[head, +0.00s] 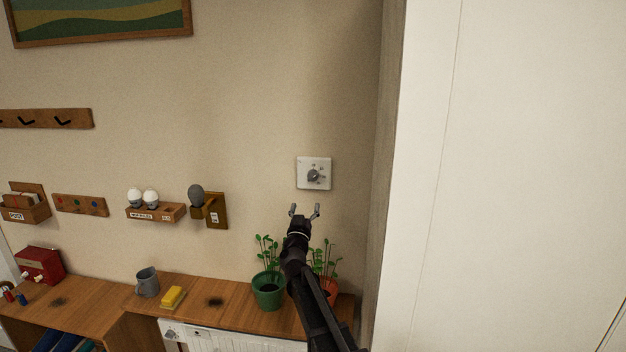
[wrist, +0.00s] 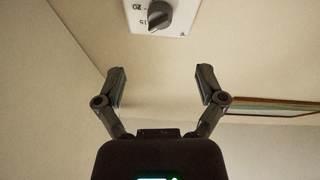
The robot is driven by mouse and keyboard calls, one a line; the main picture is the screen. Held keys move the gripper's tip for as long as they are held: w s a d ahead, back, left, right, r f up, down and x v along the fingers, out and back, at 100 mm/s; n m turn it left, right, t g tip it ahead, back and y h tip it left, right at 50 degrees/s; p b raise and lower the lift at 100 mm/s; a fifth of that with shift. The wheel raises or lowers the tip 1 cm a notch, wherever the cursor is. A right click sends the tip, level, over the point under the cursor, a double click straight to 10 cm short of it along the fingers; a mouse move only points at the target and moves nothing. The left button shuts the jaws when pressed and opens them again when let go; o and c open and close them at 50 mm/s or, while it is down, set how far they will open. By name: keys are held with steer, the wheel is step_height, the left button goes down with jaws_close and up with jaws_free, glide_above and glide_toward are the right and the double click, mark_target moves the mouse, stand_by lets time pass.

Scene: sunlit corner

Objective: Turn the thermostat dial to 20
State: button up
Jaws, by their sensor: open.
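The thermostat is a white square plate (head: 325,164) on the wall with a dark grey dial (head: 313,175) at its middle. In the wrist view the dial (wrist: 160,14) and the lower part of the plate (wrist: 180,27) show at the top edge, with the rest cut off. Part of the printed scale shows left of the dial; I cannot tell the dial's setting. My gripper (head: 304,211) is open and empty, a little below the plate in the head view. In the wrist view its spread fingers (wrist: 162,88) are apart from the dial.
Below are a wooden counter (head: 235,312), a green pot (head: 268,292) with a plant and an orange pot (head: 329,288) partly behind my arm. A wooden holder (head: 215,210) with a grey bulb-shaped thing is left. A white panel (head: 510,180) stands right. The wall around the thermostat is clear.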

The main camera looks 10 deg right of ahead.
mark_target(312, 180)
steer(key=p+x, duration=0.4)
steer(key=x, duration=0.8)
steer(key=shift+w, duration=0.1)
steer(key=shift+c, duration=0.2)
steer(key=shift+r, duration=0.1)
steer(key=c, duration=1.1)
